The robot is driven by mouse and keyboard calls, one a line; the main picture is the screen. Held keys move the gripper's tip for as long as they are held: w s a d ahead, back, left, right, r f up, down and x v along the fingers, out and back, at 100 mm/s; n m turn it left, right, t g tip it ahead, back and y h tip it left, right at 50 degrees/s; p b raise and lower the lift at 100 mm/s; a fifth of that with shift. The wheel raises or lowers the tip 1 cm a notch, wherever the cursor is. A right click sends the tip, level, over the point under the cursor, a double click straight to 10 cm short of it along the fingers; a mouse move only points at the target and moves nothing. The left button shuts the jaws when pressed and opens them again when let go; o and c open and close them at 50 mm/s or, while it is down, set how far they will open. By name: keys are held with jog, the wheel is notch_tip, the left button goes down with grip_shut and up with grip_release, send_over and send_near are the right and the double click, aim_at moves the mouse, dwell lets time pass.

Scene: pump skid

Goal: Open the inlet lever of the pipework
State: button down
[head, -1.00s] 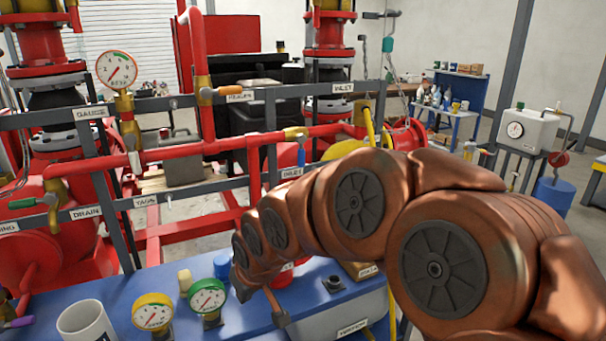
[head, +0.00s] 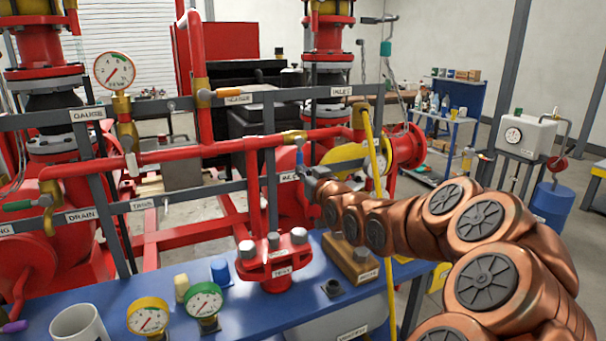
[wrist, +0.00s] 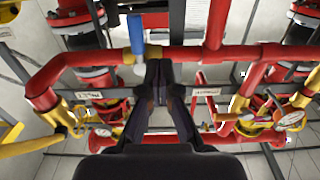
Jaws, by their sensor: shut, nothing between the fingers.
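A blue lever (head: 300,151) hangs down from a brass valve (head: 292,137) on the horizontal red pipe. The blue lever (wrist: 137,30) and brass fitting also show in the wrist view, at the top left of centre. A small label by the lever is partly hidden and hard to read. A plate reading INLET (head: 342,91) sits on the upper grey rail. My gripper (head: 307,172) is just below and right of the blue lever in the head view. In the wrist view my gripper (wrist: 160,66) has its fingers together and empty, beside the lever; contact is unclear.
A yellow pipe (head: 375,150) rises to the right of my gripper. The blue bench (head: 245,312) in front bears gauges, a mug, a red flange and a wooden block. Grey rails cross behind the gripper.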

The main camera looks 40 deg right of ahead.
jog(key=shift+p+x, duration=4.2)
jog(key=shift+x, duration=0.55)
jog(key=shift+s+d+f+p, duration=0.15)
jog(key=shift+s+d+p, duration=0.1)
jog(key=shift+d+p, duration=0.55)
jog(key=shift+s+d+f+p, duration=0.2)
jog(key=shift+d+p, duration=0.4)
jog(key=shift+p, duration=0.25)
jog(key=shift+s+d+f+p, duration=0.15)
jog(key=shift+s+d+p, duration=0.1)
jog(key=shift+d+p, duration=0.55)
jog(key=shift+s+d+r, duration=0.25)
jog(key=shift+d+r, duration=0.1)
jog(key=shift+d, duration=0.3)
jog(key=shift+s+d+r, duration=0.3)
jog(key=shift+d+r, duration=0.05)
jog(key=shift+d, duration=0.35)
jog(key=shift+s+d+r, duration=0.25)
jog(key=shift+d+r, duration=0.05)
jog(key=shift+d, duration=0.35)
jog(key=b+v, duration=0.3)
jog(key=v, duration=0.6)
